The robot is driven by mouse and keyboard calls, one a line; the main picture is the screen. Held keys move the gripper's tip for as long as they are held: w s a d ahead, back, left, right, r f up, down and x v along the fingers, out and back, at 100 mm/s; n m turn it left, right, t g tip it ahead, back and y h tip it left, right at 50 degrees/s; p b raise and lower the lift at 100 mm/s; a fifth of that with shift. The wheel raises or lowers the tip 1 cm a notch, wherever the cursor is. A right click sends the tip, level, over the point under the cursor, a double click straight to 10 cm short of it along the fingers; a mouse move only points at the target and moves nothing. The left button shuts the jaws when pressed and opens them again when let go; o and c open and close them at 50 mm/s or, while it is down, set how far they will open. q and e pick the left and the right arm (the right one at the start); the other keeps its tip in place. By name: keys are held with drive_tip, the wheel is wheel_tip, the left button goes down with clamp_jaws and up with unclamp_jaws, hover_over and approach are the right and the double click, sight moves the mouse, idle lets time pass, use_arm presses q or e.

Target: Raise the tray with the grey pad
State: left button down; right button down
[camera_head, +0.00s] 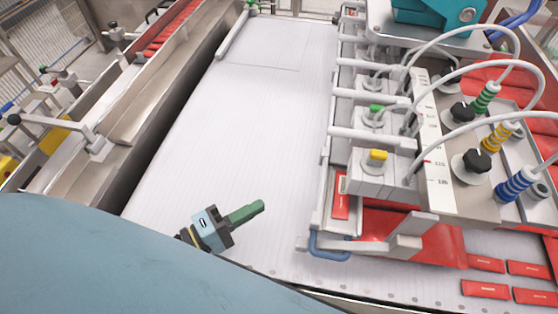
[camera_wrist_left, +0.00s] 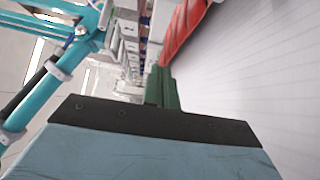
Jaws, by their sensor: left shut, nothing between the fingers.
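My left gripper (camera_head: 262,206) is low in the head view, over the pale ribbed surface (camera_head: 230,110). Its green fingers are together and empty, pointing right toward the vacuum picker. The closed fingers also show in the left wrist view (camera_wrist_left: 160,72), with a red part and pale surface beyond. The fingers appear apart from the picker. I cannot pick out a tray with a grey pad for certain in either view. My blue-grey arm covers the lower left of the head view. My right gripper does not show.
The picker has white blocks with yellow (camera_head: 377,155) and green knobs, black knobs (camera_head: 477,161), and pale hoses. A blue bent tube (camera_head: 328,250) is at its front left. Several red packs (camera_head: 486,289) lie lower right. A metal rail (camera_head: 165,85) borders the clear surface.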

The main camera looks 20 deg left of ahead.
sight(329, 195)
use_arm(q)
drive_tip(key=w+d+p, duration=0.2)
drive_tip(key=w+d, duration=0.6)
drive_tip(key=d, duration=0.1)
drive_tip(key=shift+w+r, duration=0.1)
drive_tip(key=d, duration=0.1)
drive_tip(key=d+r+p, duration=0.2)
drive_tip(key=d, duration=0.1)
drive_tip(key=shift+w, duration=0.4)
drive_tip(key=shift+d, duration=0.1)
